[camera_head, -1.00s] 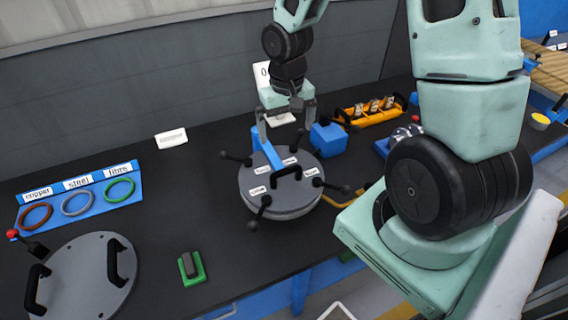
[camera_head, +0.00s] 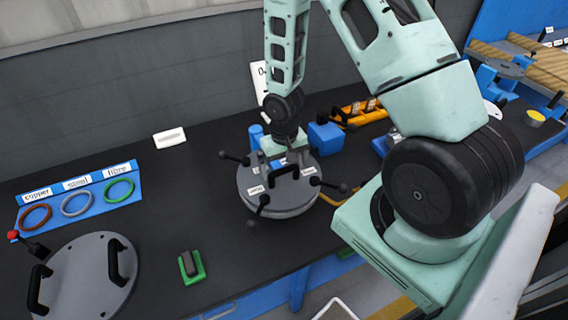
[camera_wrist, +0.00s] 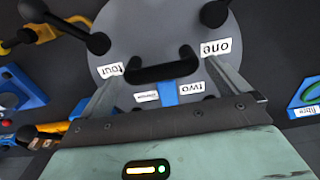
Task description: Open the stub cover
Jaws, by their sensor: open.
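The stub cover (camera_head: 275,199) is a round grey disc with a black arched handle (camera_head: 284,172) on top and labels around it. Black knobbed levers (camera_head: 331,184) stick out around its rim. In the wrist view the cover (camera_wrist: 140,25) fills the upper middle, with the labels upside down. My gripper (camera_head: 287,163) is low over the cover. In the wrist view its open fingers (camera_wrist: 157,66) stand one to each side of the handle (camera_wrist: 160,68), with gaps between. Whether the fingertips touch the cover cannot be told.
A blue rack (camera_head: 88,214) with copper, steel and fibre rings lies at the left. A grey plate with two handles (camera_head: 75,283) is at front left. A green-based block (camera_head: 191,267) lies front middle. A blue box (camera_head: 326,137) and a yellow tray (camera_head: 358,113) stand behind the cover.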

